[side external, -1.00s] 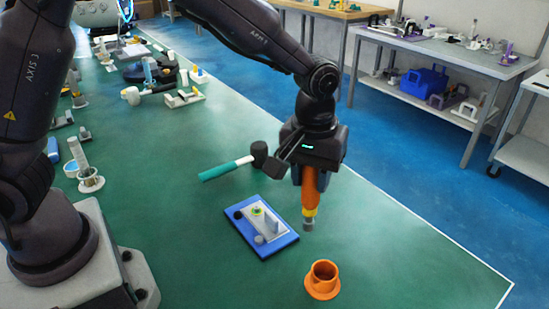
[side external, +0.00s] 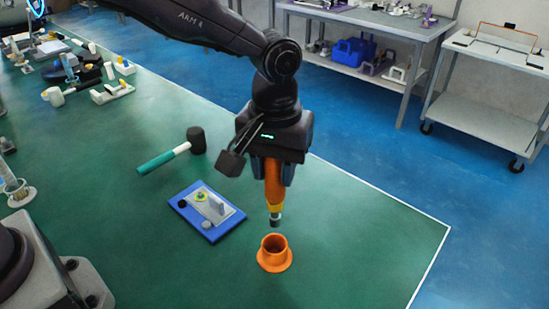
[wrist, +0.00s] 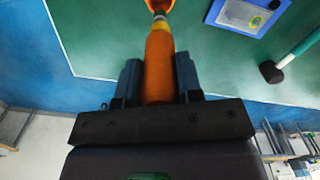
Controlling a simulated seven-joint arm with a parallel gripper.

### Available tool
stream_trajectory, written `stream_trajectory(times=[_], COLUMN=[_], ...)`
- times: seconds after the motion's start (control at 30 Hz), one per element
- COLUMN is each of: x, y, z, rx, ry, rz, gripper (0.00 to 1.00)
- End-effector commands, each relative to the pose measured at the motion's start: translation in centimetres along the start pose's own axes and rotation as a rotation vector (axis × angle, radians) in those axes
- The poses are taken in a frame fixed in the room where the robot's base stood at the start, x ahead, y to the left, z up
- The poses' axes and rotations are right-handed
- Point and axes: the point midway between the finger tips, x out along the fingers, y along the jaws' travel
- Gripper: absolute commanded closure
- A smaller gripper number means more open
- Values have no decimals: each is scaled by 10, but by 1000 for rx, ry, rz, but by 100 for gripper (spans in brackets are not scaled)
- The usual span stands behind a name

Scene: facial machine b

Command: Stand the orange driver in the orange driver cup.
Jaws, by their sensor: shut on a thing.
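The orange driver (side external: 273,185) hangs almost upright, tip down, in my gripper (side external: 272,178), which is shut on its handle. The driver has a yellow-orange collar and a grey tip. The orange driver cup (side external: 274,255), a short open cylinder on a round flange, stands upright on the green table. The tip is above the cup's mouth in the side external view, apart from it. In the wrist view the driver (wrist: 158,70) lies between both fingers, and part of the cup (wrist: 160,5) shows at the top edge, beyond the tip.
A blue tray (side external: 232,222) with small parts lies left of the cup. A mallet with a teal handle (side external: 160,160) lies farther back. Several fixtures and tools stand at the far left. The green table (side external: 350,250) is clear right of the cup.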

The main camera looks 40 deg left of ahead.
Motion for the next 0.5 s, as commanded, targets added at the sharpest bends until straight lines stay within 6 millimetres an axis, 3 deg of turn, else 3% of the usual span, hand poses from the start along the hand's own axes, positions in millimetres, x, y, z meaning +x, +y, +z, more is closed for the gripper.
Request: stream_trajectory(times=[0.5], x=[53], y=[0], z=[1], rx=[1], ry=[-3], rz=[-2], gripper=[100])
